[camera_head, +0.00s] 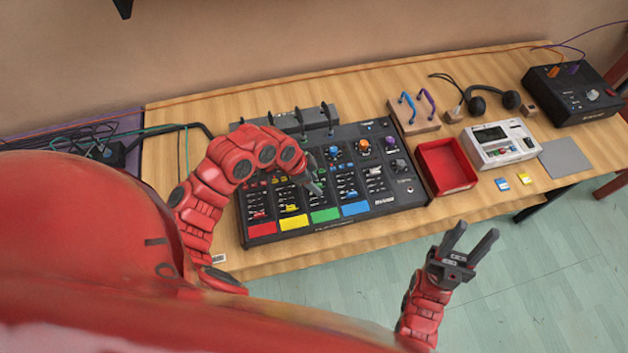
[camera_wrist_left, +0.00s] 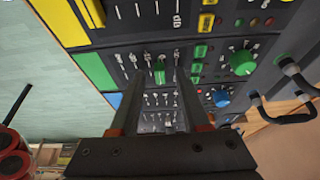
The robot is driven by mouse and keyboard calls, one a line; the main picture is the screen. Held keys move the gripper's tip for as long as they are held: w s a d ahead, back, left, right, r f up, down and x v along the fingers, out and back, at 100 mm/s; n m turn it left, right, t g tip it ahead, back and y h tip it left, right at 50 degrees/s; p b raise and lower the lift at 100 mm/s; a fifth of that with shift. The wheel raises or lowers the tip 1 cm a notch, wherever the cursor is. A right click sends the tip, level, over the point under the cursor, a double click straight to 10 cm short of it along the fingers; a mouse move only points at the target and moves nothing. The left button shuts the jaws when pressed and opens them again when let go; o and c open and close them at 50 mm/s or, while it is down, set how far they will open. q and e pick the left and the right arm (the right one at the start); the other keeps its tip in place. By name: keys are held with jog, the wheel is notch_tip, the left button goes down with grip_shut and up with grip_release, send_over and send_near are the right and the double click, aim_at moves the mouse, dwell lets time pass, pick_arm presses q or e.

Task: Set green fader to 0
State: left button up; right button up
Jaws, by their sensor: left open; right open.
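The black mixer (camera_head: 340,180) lies on the wooden table, with red, yellow, green and blue pads along its front edge. My left gripper (camera_head: 314,187) is open over the fader area of the mixer. In the left wrist view, the green fader cap (camera_wrist_left: 159,72) shows between the tips of my two dark fingers (camera_wrist_left: 158,82). I cannot tell whether the fingers touch it. In the head view my left gripper hides the green fader. The green pad (camera_wrist_left: 94,70) and a green knob (camera_wrist_left: 243,62) are in the same strip. My right gripper (camera_head: 468,236) is open and empty, in front of the table.
Faders of neighbouring strips lie close on both sides. Cable plugs (camera_head: 300,122) stand up at the mixer's back edge. A red tray (camera_head: 446,166), a white device (camera_head: 498,143), headphones (camera_head: 490,100) and a black box (camera_head: 572,92) stand to the right.

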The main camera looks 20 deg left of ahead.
pick_arm(q)
grip_shut()
dwell(1.4)
